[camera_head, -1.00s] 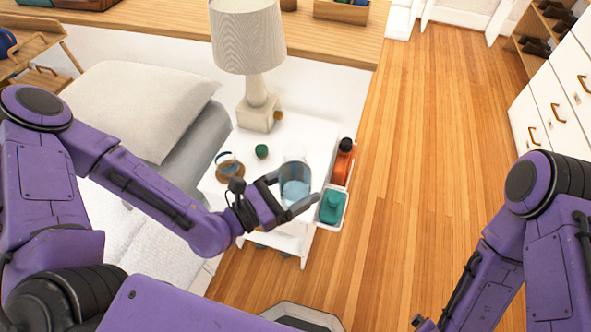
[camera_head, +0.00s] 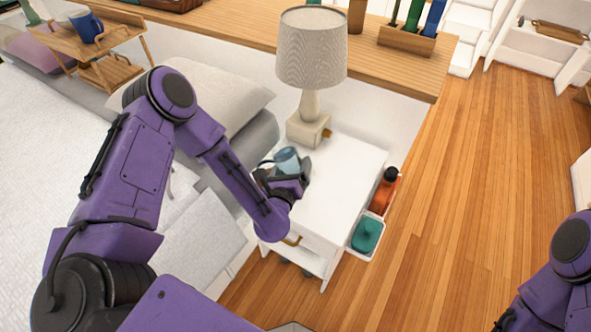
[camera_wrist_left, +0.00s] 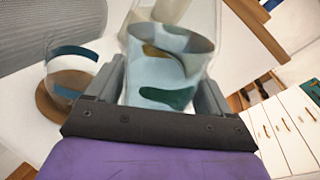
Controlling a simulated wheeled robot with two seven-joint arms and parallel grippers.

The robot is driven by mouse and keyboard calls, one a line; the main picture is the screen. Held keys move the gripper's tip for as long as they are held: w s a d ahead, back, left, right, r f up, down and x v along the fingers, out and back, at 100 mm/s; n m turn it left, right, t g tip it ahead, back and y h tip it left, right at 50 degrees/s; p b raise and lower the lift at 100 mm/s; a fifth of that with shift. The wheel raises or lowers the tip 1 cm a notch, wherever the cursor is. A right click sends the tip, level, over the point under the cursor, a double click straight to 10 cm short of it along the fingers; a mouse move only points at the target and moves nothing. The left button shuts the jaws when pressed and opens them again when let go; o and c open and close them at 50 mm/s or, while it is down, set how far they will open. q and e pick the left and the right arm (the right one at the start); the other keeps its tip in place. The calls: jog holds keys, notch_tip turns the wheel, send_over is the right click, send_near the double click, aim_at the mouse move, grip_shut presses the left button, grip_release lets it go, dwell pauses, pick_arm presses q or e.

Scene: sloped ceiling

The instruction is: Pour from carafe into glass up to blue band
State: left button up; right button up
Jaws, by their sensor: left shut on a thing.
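My left gripper (camera_head: 284,178) is shut on the clear carafe (camera_head: 287,158), which holds pale blue water. In the left wrist view the carafe (camera_wrist_left: 165,75) sits between the two fingers, above the nightstand top. It looks somewhat tilted in the head view. The glass with the blue band (camera_wrist_left: 72,70) stands on a round brown coaster (camera_wrist_left: 50,103), left of the carafe and apart from it in the left wrist view. The glass's water level is unclear there. My arm and gripper mostly hide the glass in the head view. My right gripper is out of view.
The white nightstand (camera_head: 345,185) has clear room on its right. A lamp (camera_head: 310,105) stands at its back. A side caddy (camera_head: 368,250) holds an orange bottle (camera_head: 384,190) and a teal one (camera_head: 366,234). A pillow (camera_head: 215,100) lies to the left.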

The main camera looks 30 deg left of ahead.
pick_arm(q)
jog(key=shift+d+f+n+h, duration=0.35)
jog(key=shift+d+n+h, duration=0.05)
jog(key=shift+d+n, duration=0.5)
jog(key=shift+s+d+f+n+g+h, duration=0.1)
jog(key=shift+d+f+n+g+h, duration=0.1)
jog(key=shift+d+n, duration=0.2)
jog(key=shift+d+f+n+g+h, duration=0.1)
jog(key=shift+d+n+g, duration=0.15)
jog(key=shift+n, duration=0.25)
jog(key=shift+d+r+n+h+b, duration=0.15)
jog(key=shift+d+n+h+b, duration=0.2)
jog(key=shift+d+n, duration=0.3)
jog(key=shift+r+n, duration=0.15)
jog(key=shift+n, duration=0.1)
